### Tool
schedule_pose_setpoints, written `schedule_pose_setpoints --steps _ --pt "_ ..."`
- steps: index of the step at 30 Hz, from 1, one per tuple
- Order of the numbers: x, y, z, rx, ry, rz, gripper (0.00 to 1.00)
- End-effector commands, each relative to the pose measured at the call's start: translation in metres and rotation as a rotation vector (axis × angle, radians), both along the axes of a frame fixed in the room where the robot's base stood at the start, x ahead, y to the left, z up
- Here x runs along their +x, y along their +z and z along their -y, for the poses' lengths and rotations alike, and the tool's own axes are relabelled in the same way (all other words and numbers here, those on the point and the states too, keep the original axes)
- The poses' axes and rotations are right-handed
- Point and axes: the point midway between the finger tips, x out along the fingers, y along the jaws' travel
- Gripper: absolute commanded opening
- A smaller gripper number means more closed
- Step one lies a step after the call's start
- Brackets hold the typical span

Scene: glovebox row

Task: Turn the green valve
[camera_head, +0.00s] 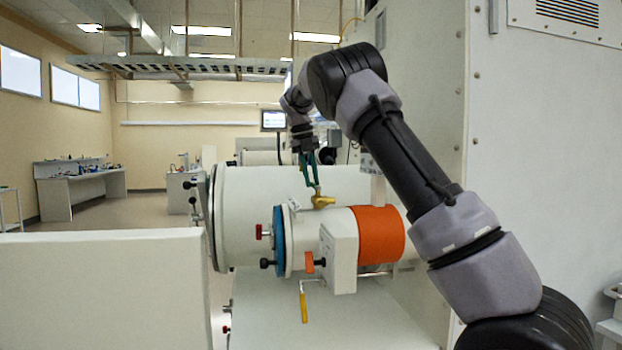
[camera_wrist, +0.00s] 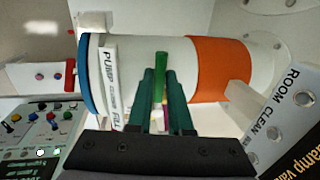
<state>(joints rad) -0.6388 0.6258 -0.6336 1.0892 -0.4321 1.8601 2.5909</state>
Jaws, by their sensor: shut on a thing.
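The green valve has a green lever handle (camera_wrist: 161,66) that shows in the wrist view, standing between my fingers and sticking out beyond their tips. In the head view a brass valve body (camera_head: 322,201) sits on top of the small white cylinder, just under my fingertips; the green handle is hard to tell from my teal fingers there. My gripper (camera_head: 316,186) reaches down from above and is shut on the handle. In the wrist view my gripper (camera_wrist: 161,98) hides the handle's lower part and most of the valve body.
The small cylinder has a blue ring (camera_head: 279,242) and an orange band (camera_head: 378,235). An orange handle (camera_head: 309,262) and a yellow lever (camera_head: 303,307) are below. A large white cylinder (camera_head: 240,205) lies behind. A control panel (camera_wrist: 42,130) shows at left in the wrist view.

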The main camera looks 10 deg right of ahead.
Motion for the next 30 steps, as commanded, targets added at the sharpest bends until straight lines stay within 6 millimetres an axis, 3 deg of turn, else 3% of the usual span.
schedule_pose_setpoints --steps 1,3,14,30 --pt "0.000 0.000 0.001 -0.001 -0.002 -0.001 0.30" --pt "0.000 0.000 0.001 -0.001 -0.002 -0.001 0.48" --pt "0.000 0.003 0.000 -0.001 -0.001 0.001 0.48" --pt "0.000 0.091 -0.017 -0.003 -0.002 0.001 0.48"
